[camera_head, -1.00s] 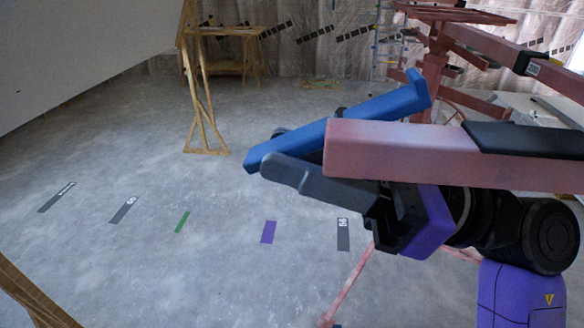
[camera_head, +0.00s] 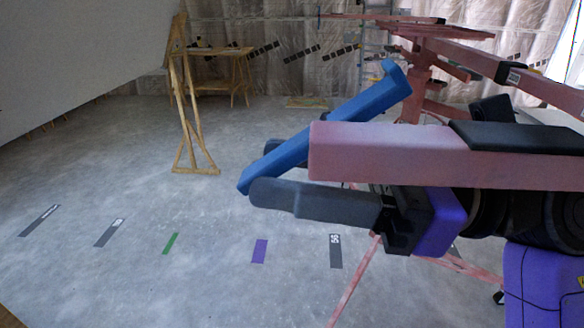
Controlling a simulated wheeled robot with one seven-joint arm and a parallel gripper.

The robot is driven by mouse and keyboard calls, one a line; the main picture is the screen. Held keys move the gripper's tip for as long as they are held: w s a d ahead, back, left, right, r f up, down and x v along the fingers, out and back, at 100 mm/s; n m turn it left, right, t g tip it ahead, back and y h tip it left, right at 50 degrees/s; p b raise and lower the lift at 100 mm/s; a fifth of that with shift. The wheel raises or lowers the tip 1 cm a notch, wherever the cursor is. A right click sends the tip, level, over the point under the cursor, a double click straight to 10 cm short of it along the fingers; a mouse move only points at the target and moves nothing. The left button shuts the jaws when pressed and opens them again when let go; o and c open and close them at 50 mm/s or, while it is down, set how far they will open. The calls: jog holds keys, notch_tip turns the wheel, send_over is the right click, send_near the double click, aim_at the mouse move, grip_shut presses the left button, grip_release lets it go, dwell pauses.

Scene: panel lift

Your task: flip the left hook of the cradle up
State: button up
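The left hook (camera_head: 330,128) of the cradle is a blue bar with a short lip at its upper right end. It is steeply tilted, with its lower left end near my gripper's fingertips. It runs behind the pink cradle arm (camera_head: 400,153), which has a black pad on top. My gripper (camera_head: 275,168) has a dark grey near finger below and in front of the hook. A dark piece, seemingly the far finger, shows behind the hook. The fingers look apart with the hook between them; I cannot tell whether they touch it. Part of my gripper is hidden by the pink arm.
The red lift frame (camera_head: 412,80) stands behind at right, with a second pink arm (camera_head: 470,62) reaching right. A wooden trestle (camera_head: 188,100) stands at back left. A white slanted panel (camera_head: 70,60) fills the upper left.

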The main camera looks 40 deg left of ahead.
jog(key=b+v, duration=0.2)
jog(key=v, duration=0.6)
dwell(0.4)
